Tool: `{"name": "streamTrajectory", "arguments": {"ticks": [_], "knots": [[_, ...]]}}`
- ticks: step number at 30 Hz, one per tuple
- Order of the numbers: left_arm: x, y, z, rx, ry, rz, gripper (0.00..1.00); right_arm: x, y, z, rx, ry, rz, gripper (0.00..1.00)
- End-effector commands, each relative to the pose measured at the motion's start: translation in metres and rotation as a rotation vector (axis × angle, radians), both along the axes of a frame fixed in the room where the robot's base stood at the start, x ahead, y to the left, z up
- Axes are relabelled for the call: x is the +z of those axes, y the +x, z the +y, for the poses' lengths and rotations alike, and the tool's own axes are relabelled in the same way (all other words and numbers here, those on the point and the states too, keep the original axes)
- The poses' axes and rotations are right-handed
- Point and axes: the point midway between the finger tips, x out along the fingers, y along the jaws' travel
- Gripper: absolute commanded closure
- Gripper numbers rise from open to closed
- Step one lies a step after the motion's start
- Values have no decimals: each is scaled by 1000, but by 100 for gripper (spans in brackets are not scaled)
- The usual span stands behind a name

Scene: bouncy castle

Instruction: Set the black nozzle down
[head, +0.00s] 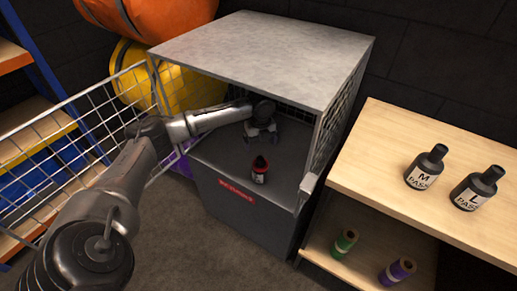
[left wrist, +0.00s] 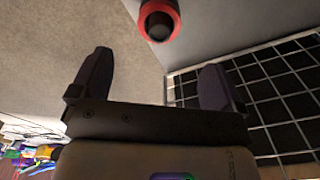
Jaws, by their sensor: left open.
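The black nozzle (head: 259,176), with a red band near its top and a pale label, stands upright on the dark grey surface (head: 222,155) inside the open cage. In the left wrist view the nozzle (left wrist: 160,22) shows at the top edge as a red ring around a dark centre, beyond the fingertips. My left gripper (head: 262,136) reaches in under the cage's top, just behind the nozzle. Its jaws (left wrist: 156,68) are open and empty, apart from the nozzle. My right gripper is in neither view.
The cage's grey top (head: 265,45) lies above my left arm, and its mesh side (head: 327,125) is to the right. An open mesh door (head: 75,135) is at the left. A wooden shelf unit (head: 385,150) with two black bottles (head: 425,168) on top stands at the right.

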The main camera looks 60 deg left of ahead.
Motion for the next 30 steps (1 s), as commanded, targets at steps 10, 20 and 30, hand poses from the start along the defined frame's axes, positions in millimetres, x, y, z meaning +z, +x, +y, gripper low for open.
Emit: {"name": "streamTrajectory", "arguments": {"ticks": [10,20,30], "knots": [[-48,-6,-61,13,7,21,6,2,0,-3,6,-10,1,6],[-166,-104,-273,380,-99,-74,6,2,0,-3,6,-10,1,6],[-151,-217,-349,1154,-253,-179,6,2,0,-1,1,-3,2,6]]}}
